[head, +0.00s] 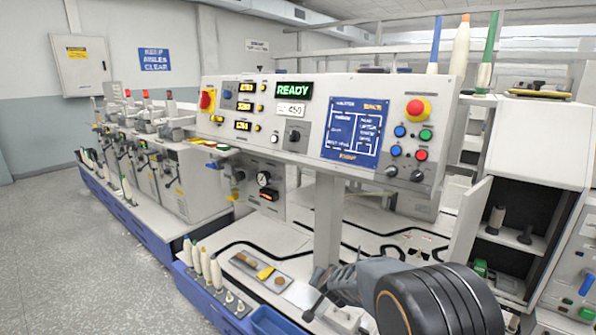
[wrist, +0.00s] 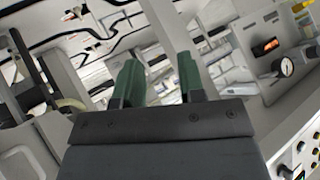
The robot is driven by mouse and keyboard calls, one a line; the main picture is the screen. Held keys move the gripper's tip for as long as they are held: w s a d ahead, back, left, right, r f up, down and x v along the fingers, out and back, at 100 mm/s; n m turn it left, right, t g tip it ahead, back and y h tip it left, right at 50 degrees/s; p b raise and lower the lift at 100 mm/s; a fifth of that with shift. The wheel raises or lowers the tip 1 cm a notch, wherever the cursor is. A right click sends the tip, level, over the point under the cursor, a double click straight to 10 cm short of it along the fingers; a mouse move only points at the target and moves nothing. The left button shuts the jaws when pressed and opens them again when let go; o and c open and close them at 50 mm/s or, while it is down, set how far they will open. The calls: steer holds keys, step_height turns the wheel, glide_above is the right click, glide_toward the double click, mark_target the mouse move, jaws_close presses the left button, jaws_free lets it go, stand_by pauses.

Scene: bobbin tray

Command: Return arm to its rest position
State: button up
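My gripper (wrist: 160,72) shows in the wrist view as two green fingers standing apart. Nothing is held in the gap between them. The fingers point toward the machine, whose white panel with a lit orange display (wrist: 267,46) and round gauge (wrist: 286,67) lies to their right. In the head view my arm reaches in from the lower right, its dark joint and grey link low over the white worktop. The fingers cannot be made out clearly there.
White bobbins (head: 215,272) stand in a blue-edged tray (head: 186,283) at the front left of the worktop. A small grey tray (head: 243,262) holds brown and yellow pieces. A control panel (head: 310,115) reading READY stands above. An open cabinet (head: 515,262) is at right; the left aisle floor (head: 70,265) is clear.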

steer(key=s+d+r+n+g+p, duration=0.1)
steer(key=s+r+n+g+p, duration=0.2)
steer(key=s, duration=0.4)
steer(key=s+d+r+g+y+p, duration=0.1)
steer(key=s+r+g+p, duration=0.1)
steer(key=s+r, duration=0.4)
steer(key=s+d+r+n+g+p, duration=0.1)
steer(key=s+r+n+g+p, duration=0.2)
steer(key=s, duration=0.6)
steer(key=s+d+r+t+p, duration=0.1)
steer(key=s+d+r+p, duration=0.1)
steer(key=r, duration=0.4)
steer(key=s+d+r+m+t+h+p, duration=0.1)
steer(key=s+d+r+p, duration=0.2)
steer(key=r, duration=0.3)
steer(key=shift+s+r+h+p, duration=0.3)
steer(key=shift+s+p, duration=0.25)
steer(key=shift+s, duration=0.3)
steer(key=shift+d, duration=0.2)
